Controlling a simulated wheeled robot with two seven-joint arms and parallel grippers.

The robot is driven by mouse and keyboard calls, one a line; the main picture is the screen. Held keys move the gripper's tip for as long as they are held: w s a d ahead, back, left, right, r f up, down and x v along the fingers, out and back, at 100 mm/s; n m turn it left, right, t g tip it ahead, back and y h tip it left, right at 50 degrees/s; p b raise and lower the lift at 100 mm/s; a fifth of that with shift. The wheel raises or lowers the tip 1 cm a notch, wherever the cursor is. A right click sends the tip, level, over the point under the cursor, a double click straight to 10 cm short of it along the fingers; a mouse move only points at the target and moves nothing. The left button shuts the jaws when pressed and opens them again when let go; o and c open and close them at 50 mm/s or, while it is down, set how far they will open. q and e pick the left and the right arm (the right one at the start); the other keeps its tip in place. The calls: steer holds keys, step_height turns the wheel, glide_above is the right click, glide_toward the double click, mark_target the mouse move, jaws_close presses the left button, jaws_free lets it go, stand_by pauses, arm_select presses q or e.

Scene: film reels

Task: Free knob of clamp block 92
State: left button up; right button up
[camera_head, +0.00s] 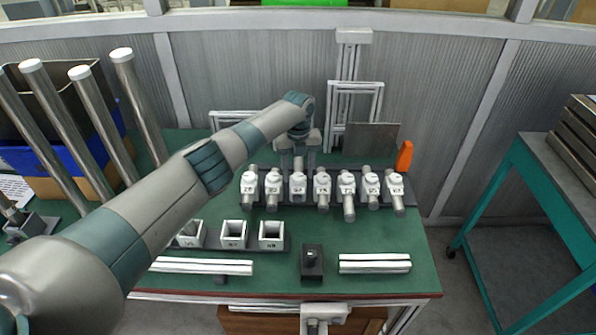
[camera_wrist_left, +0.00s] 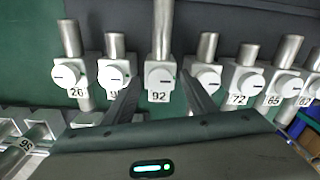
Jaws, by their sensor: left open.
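Clamp block 92 (camera_wrist_left: 158,97) is white, with its number below a round white knob (camera_wrist_left: 159,76) that has a dark line across it. A metal tube runs up behind the knob. In the head view this block (camera_head: 298,189) is third from the left in a row of clamp blocks. My left gripper (camera_wrist_left: 160,80) is open, with one dark finger on each side of the knob in the picture. I cannot tell whether the fingers touch it. In the head view my left gripper (camera_head: 299,150) is over the back of the row. My right gripper is not in view.
Neighbouring clamp blocks, including 26 (camera_wrist_left: 69,78) and 72 (camera_wrist_left: 241,82), stand close on both sides. White sockets (camera_head: 234,234), a black block (camera_head: 312,265) and white rails (camera_head: 375,263) lie in front. An orange object (camera_head: 404,157) stands at the right.

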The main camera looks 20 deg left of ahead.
arm_select(q)
steer(key=c, duration=1)
steer(key=shift+c, duration=0.2)
